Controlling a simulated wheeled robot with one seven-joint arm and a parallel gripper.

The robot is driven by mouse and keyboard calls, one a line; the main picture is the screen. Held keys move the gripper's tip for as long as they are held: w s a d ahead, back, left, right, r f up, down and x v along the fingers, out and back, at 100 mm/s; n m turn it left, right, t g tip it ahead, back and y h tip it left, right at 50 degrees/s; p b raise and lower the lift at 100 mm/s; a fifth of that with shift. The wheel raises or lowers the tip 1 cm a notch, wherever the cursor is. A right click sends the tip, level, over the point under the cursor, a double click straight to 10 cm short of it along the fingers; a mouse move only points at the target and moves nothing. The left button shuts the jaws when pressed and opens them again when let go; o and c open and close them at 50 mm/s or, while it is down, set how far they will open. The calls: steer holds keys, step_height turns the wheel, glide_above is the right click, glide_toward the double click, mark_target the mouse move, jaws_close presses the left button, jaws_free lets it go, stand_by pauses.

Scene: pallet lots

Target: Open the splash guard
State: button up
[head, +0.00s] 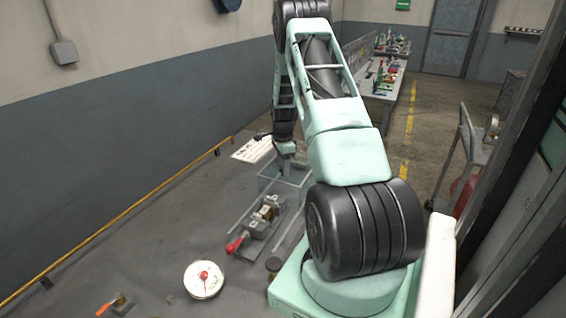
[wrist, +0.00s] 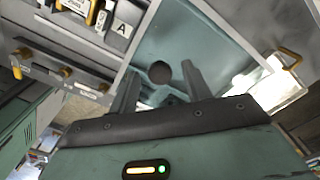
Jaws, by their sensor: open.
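What looks like the splash guard is a see-through bluish pane in a thin grey metal frame (wrist: 215,45). It fills the upper middle of the wrist view, tilted. A yellow handle (wrist: 291,59) shows by its right edge. In the head view, a boxy clear-sided frame (head: 285,176) stands on the bench below my gripper (head: 286,149); I cannot tell whether its guard is open. In the wrist view, my gripper (wrist: 160,74) has its fingers apart and empty, overlapping the pane. A dark round spot shows between the fingertips; I cannot tell whether they touch the pane.
A vise-like fixture with a red handle (head: 235,244) sits in front of the frame. A white round dial (head: 204,282) and a small red-handled item (head: 108,308) lie nearer. A brass-knobbed panel (wrist: 62,73) is at left in the wrist view. The bench's left side is clear.

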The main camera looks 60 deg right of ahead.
step_height(320, 180, up, 17)
steer(key=b, duration=0.4)
steer(key=shift+r+b, duration=0.2)
steer(key=shift+b, duration=0.2)
